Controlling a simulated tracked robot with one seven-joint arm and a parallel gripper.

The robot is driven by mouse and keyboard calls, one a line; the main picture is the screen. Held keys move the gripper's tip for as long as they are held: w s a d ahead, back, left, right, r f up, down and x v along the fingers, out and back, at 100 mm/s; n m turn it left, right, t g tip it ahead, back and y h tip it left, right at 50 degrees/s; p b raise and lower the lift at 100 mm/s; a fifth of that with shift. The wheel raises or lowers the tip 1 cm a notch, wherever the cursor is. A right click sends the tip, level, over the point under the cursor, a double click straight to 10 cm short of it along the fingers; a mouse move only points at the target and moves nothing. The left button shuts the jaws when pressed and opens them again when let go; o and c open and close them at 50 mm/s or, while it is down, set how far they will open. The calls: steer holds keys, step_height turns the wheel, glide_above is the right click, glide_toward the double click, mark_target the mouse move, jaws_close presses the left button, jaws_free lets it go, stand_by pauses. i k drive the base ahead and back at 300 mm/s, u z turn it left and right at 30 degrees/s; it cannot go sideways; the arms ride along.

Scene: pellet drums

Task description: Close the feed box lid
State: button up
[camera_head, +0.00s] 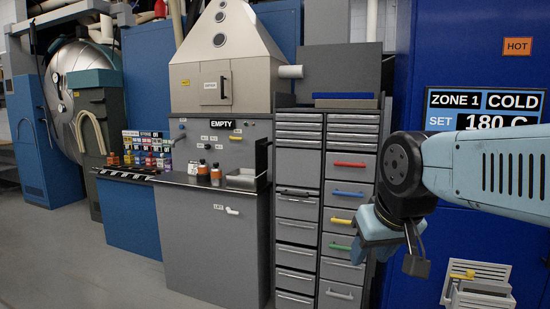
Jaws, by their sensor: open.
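My gripper (368,243) is at the right, below the dark wrist joint of my light-blue arm. It is open, with nothing seen between its fingers, and appears in front of the drawer cabinet. No part is labelled as the feed box. A grey upright panel (341,68) stands above the drawers, with a blue strip (346,96) along its lower edge; I cannot tell if it is a raised lid. A beige hopper (222,55) with a small front door (214,90) stands left of it. My gripper is below and right of the panel, apart from it.
A drawer cabinet (296,206) has red, blue, yellow and green handles. A grey counter unit (213,245) holds several small bottles (209,172) and a metal tray (243,179). A tall blue cabinet (472,70) stands behind my arm. The floor at lower left is clear.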

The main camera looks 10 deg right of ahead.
mark_target(260, 146)
steer(key=z, duration=0.1)
steer(key=k, duration=0.2)
steer(key=u, duration=0.2)
steer(key=i, duration=1)
steer(key=u, duration=2.35)
steer(key=k, duration=0.65)
steer(key=z, duration=0.15)
